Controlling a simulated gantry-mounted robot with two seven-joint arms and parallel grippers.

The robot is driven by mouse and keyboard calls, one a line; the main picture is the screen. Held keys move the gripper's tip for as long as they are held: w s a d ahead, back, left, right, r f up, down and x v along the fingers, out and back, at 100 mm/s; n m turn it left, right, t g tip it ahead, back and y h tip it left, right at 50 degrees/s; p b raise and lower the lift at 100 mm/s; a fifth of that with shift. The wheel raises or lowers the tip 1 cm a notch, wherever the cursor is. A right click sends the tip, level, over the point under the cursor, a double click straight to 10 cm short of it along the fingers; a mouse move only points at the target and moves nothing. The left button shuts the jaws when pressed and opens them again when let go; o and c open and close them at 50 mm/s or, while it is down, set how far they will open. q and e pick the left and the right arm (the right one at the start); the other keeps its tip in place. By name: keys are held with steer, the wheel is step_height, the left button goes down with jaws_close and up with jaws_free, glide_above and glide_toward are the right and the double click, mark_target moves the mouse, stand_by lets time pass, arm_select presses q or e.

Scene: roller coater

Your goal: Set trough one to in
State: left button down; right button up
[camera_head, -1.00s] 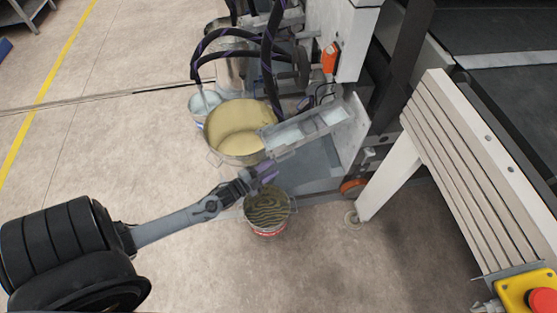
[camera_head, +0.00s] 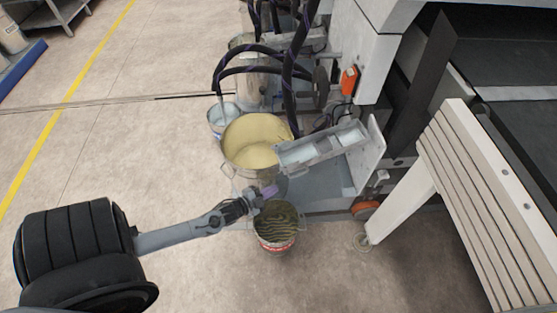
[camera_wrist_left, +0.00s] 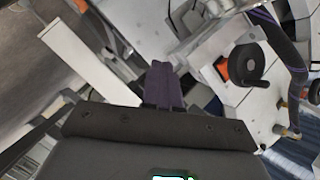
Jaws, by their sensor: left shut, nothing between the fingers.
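The trough (camera_head: 325,146) is a pale grey metal channel with compartments. It sticks out to the left from the machine's side plate, over the rim area of a pot of cream-coloured liquid. My left gripper (camera_head: 268,192) is below and left of the trough, above a bucket, and apart from the trough in the head view. In the left wrist view its purple fingers (camera_wrist_left: 162,86) are together with nothing between them. Pale machine parts lie beyond the fingertips there; I cannot tell which is the trough. My right gripper is not in view.
The cream pot (camera_head: 256,142) stands left of the trough. An open bucket with dark streaked contents (camera_head: 275,226) is under my left gripper. Dark hoses (camera_head: 290,75) arch over the pots. A slatted white frame (camera_head: 475,190) is at the right.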

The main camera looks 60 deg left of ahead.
arm_select(q)
steer(key=w+a+r+n+g+y+p, duration=0.1)
steer(key=w+r+n+g+y+p, duration=0.15)
steer(key=r+n+g+p, duration=0.35)
steer(key=w+a+r+n+g+y+p, duration=0.1)
steer(key=w+a+r+n+g+p, duration=0.15)
steer(key=r+g+p, duration=0.4)
steer(key=t+b, duration=0.3)
steer(key=b, duration=0.5)
glide_toward(283, 150)
steer(key=shift+m, duration=0.25)
steer(key=f, duration=0.1)
steer(key=w+d+f, duration=0.1)
steer(key=f, duration=0.1)
steer(key=d+f, duration=0.1)
steer(key=shift+w+f, duration=0.25)
steer(key=shift+w, duration=0.05)
steer(key=a, duration=0.3)
steer(key=shift+w+r+b, duration=0.3)
steer(key=shift+b, duration=0.05)
steer(key=shift+a, duration=0.3)
steer(key=shift+w, duration=0.1)
